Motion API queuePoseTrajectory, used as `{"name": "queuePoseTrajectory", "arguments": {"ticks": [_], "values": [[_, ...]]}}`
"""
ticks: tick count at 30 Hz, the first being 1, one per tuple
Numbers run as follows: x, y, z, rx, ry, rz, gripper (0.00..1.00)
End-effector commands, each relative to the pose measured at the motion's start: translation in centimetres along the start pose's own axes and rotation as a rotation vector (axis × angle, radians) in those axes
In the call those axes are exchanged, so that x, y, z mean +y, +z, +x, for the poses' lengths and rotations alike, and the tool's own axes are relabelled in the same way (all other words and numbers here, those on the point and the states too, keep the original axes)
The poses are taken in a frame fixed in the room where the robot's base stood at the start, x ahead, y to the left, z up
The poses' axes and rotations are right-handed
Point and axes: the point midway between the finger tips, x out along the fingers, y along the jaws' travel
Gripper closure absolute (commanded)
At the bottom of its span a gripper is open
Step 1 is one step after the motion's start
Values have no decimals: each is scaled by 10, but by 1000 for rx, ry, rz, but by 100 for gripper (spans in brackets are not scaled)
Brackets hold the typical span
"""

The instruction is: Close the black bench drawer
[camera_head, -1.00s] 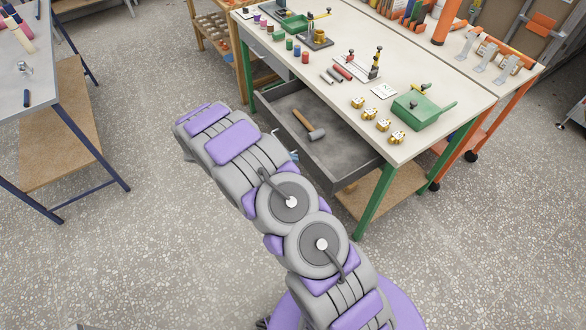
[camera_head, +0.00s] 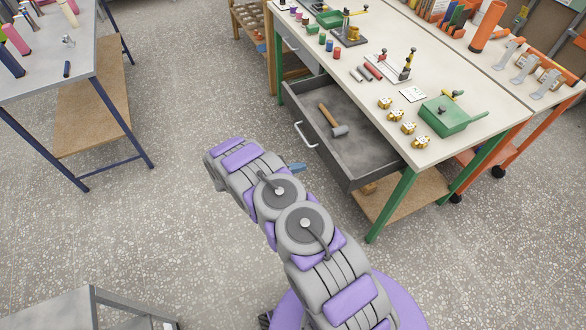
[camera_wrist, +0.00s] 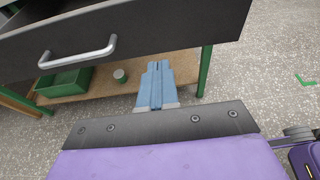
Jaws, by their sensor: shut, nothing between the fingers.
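The black bench drawer (camera_head: 352,160) is pulled out from under the workbench, and a hammer (camera_head: 333,117) lies inside it. Its metal handle (camera_head: 305,134) is on the front face, which also shows in the wrist view (camera_wrist: 170,28) with the handle (camera_wrist: 77,53) at left. My gripper (camera_wrist: 157,68) has blue fingers, shut and empty. In the wrist view they point toward the drawer front, near its lower edge and right of the handle. In the head view the gripper (camera_head: 297,168) is partly hidden by my arm, in front of the drawer. I see no clear contact with it.
The workbench top (camera_head: 370,98) holds small tools, brass parts and a green box (camera_head: 446,118). A green leg (camera_head: 393,204) stands at its near corner. A lower shelf (camera_wrist: 120,86) carries a green bin (camera_wrist: 65,82). Another table (camera_head: 45,70) stands left; the floor between is clear.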

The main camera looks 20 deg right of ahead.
Motion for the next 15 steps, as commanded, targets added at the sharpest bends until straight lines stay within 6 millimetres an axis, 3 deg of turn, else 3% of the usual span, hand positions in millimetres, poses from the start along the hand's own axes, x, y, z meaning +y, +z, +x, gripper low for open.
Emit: {"name": "queuePoseTrajectory", "arguments": {"ticks": [9, 15], "values": [[-1, 0, 61, 0, -4, 3, 100], [0, 9, 83, 0, -2, 3, 100]]}}
